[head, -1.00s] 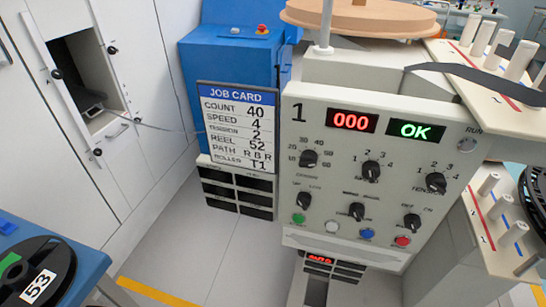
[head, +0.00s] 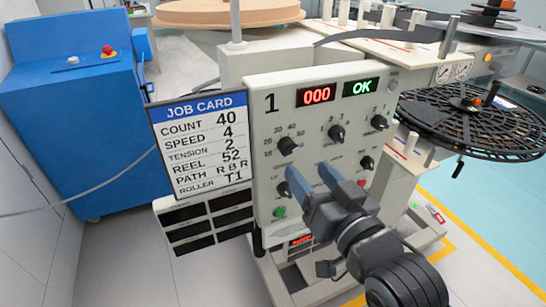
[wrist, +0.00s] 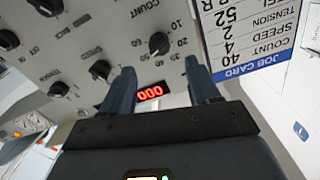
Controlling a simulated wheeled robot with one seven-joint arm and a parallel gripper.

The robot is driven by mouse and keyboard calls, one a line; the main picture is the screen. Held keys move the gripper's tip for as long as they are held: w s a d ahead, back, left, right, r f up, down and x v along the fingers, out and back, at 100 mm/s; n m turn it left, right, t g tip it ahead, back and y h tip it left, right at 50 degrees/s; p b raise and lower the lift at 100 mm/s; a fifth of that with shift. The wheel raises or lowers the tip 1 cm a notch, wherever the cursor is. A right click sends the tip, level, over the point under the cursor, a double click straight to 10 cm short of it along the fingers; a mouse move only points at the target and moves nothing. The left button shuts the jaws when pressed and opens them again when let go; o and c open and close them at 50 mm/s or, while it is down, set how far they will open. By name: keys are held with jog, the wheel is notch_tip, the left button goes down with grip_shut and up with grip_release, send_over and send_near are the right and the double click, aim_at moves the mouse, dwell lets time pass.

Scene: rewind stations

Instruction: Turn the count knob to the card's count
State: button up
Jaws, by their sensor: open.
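The count knob (head: 287,146) is a black dial at the upper left of the cream control panel (head: 262,105), with a number scale around it. In the wrist view the count knob (wrist: 158,43) appears upside down beyond the fingertips; I cannot surely read its pointer. The job card (head: 203,150), left of the panel, reads count 40; it also shows inverted in the wrist view (wrist: 250,40). My gripper (head: 311,174) is open and empty, with two blue-grey fingers pointing at the panel. It appears below and right of the count knob, apart from it. The gripper (wrist: 160,72) hides part of the lower panel.
Other black knobs, including one at upper middle (head: 337,133), sit close by. A red display (head: 317,95) reads 000 and a green one (head: 360,87) reads OK. A blue cabinet (head: 75,120) stands left; a black reel (head: 470,120) is at right. Floor shows between cabinet and panel.

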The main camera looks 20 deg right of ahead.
aim_at(292, 151)
jog(key=w, duration=0.7)
jog(key=shift+w+p, duration=0.25)
jog(key=shift+p, duration=0.05)
jog(key=c, duration=1)
